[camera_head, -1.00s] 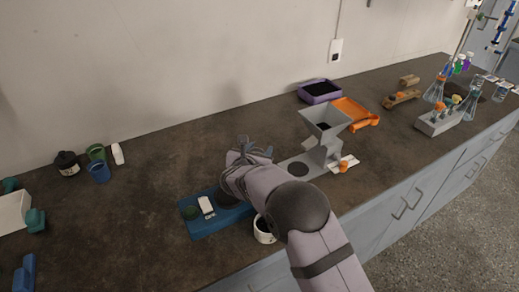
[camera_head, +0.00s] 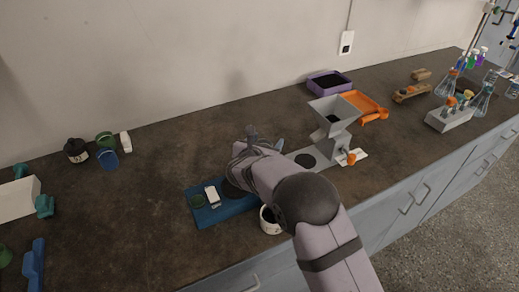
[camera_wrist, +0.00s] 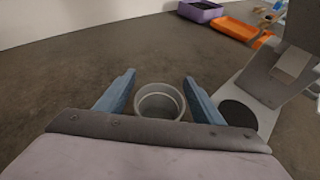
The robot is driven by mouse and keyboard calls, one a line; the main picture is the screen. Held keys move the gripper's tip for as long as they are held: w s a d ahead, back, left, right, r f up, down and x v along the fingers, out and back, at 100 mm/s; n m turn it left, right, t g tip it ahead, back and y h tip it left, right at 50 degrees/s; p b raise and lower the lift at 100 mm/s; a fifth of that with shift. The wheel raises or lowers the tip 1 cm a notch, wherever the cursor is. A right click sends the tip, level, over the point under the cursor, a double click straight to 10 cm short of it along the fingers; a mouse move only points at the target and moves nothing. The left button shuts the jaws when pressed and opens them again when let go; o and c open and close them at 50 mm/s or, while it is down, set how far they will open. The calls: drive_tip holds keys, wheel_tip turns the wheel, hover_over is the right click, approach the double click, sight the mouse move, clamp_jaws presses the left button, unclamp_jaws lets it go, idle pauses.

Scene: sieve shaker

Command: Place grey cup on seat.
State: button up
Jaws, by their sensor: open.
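The grey cup (camera_wrist: 160,103) stands upright on the bench in the wrist view, between the two blue fingers of my open gripper (camera_wrist: 160,80). A gap shows on each side of its rim. In the head view my gripper (camera_head: 266,141) is at the bench's middle and hides the cup. Which part is the seat I cannot tell for sure: a round black disc (camera_head: 305,160) lies on the grey base of the hopper stand, and it also shows in the wrist view (camera_wrist: 239,115). Another dark disc (camera_head: 231,189) on the blue device is partly hidden by my arm.
The grey hopper stand (camera_head: 336,112) is right of my gripper. A blue device (camera_head: 218,213) and a white cup (camera_head: 270,226) lie near the front edge. An orange tray (camera_head: 362,101) and purple tray (camera_head: 328,82) are behind. Green and blue cups (camera_head: 107,159) stand left. Bench behind my gripper is clear.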

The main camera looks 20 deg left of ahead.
drive_tip(key=shift+o, duration=0.4)
drive_tip(key=b+v, duration=0.2)
drive_tip(key=v, duration=0.9)
drive_tip(key=shift+r, duration=0.1)
